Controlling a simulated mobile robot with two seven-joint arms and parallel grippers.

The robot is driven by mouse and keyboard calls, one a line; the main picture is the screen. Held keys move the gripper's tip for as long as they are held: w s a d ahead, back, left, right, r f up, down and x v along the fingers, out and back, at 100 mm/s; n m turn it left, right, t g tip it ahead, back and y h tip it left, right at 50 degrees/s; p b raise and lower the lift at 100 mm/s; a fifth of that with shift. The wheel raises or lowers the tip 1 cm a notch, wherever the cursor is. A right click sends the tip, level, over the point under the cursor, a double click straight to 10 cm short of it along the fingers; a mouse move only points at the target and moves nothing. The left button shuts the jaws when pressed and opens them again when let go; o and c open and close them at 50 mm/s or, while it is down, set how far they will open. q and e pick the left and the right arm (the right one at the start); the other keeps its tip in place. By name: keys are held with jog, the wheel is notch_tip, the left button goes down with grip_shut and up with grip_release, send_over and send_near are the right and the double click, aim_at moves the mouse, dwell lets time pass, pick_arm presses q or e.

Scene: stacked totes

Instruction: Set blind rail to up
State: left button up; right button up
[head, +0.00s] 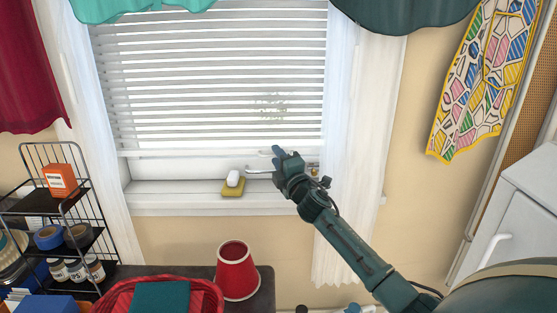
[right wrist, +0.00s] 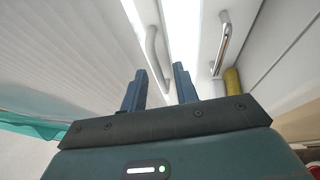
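The white slatted blind (head: 210,80) is lowered over most of the window. Its bottom rail (head: 170,154) hangs a little above the sill. A small pale handle (head: 264,153) is on the rail; it also shows in the right wrist view (right wrist: 152,50), just past my fingertips and roughly in line with the gap between them. My right gripper (head: 276,155) is at the rail's right part; in the right wrist view (right wrist: 158,80) its two blue fingers are apart, with nothing clearly held. Contact with the handle cannot be told. My left gripper is not in view.
A chrome handle (head: 260,171) is on the window frame below the rail. A white object (head: 233,178) and yellow sponge (head: 232,190) are on the sill (head: 165,200). White curtains flank the window.

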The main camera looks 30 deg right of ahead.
jog(key=shift+c, duration=0.4)
grip_shut()
